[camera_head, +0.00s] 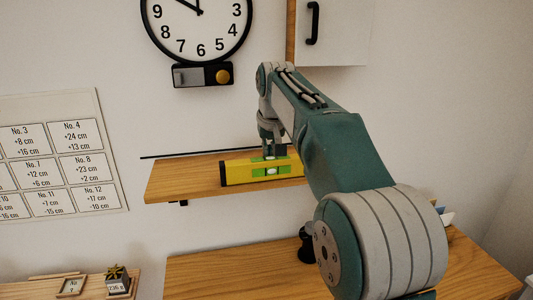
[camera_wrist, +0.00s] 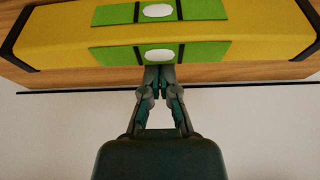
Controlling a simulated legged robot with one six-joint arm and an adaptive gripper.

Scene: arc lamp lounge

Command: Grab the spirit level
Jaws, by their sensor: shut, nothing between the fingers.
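The spirit level (camera_head: 240,171) is a yellow bar with black ends and green panels around its vials. It lies on a wooden wall shelf (camera_head: 170,184) in the head view, its right part hidden behind my arm. In the wrist view the spirit level (camera_wrist: 60,38) spans the top of the picture. My gripper (camera_wrist: 159,72) is shut and empty, its fingertips at the edge of the level near its middle. In the head view my gripper (camera_head: 271,152) is just behind and above the level. I cannot tell whether the fingertips touch it.
A white cabinet (camera_head: 345,30) hangs at upper right. A wooden desk (camera_head: 230,272) is below. A numbered chart (camera_head: 60,155) is on the left wall.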

